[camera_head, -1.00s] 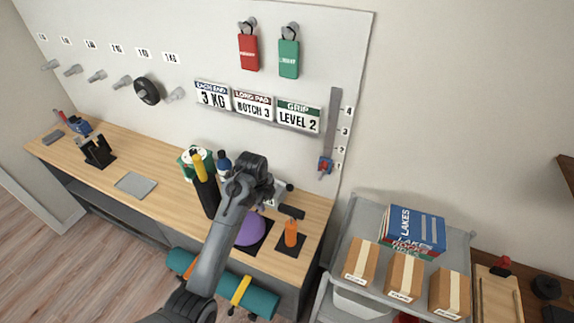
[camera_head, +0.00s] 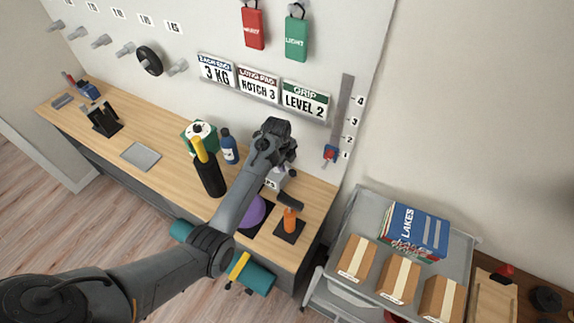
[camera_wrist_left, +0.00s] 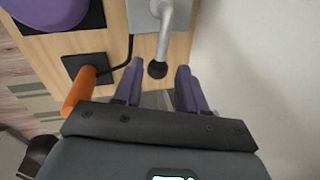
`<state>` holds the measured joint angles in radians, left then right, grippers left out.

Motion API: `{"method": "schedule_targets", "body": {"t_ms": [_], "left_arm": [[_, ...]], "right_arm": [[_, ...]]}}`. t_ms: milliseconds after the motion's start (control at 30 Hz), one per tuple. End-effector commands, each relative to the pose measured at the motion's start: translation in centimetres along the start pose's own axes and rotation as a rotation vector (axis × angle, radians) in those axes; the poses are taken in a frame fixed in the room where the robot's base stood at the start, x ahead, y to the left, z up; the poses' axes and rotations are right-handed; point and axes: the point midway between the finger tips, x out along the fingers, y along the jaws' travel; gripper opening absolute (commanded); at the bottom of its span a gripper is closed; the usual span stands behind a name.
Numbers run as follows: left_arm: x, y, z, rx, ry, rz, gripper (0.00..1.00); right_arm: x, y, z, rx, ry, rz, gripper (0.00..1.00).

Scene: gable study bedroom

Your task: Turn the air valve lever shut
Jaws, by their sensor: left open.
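The air valve looks like a grey block (camera_wrist_left: 142,14) with a grey metal lever (camera_wrist_left: 164,38) that ends in a black knob (camera_wrist_left: 157,69), in the left wrist view. My left gripper (camera_wrist_left: 160,64) is open. Its two purple-grey fingers stand either side of the knob end in that view; I cannot tell whether they touch it. In the head view, my left gripper (camera_head: 285,158) is over the right end of the desk, and its wrist hides much of the valve. The block (camera_head: 271,182) shows partly below it. My right gripper is not in view.
A grey cart (camera_head: 458,250) with boxes stands right.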

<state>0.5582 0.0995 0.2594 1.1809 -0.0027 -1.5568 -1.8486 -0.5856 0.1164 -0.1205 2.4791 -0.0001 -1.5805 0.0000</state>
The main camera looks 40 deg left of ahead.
Motion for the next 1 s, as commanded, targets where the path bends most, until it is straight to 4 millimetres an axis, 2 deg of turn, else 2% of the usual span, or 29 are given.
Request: {"method": "schedule_targets", "body": {"t_ms": [100,300,667,700,967,1000], "left_arm": [[1.6,0.0,0.0,0.0,0.0,0.002,0.41],[3.3,0.0,0.0,0.001,0.0,0.0,0.41],[3.8,0.0,0.0,0.0,-0.001,-0.002,0.41],[3.8,0.0,0.0,0.0,-0.001,-0.001,0.39],[3.8,0.0,0.0,0.0,-0.001,-0.001,0.0],[3.8,0.0,0.0,0.0,-0.001,-0.001,0.0]], "right_arm": [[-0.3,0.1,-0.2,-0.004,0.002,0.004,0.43],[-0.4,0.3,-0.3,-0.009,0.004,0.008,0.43],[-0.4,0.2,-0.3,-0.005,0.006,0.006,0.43],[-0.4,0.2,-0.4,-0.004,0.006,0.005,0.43],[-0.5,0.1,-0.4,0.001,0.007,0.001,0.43],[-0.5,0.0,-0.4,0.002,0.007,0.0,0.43]]}}
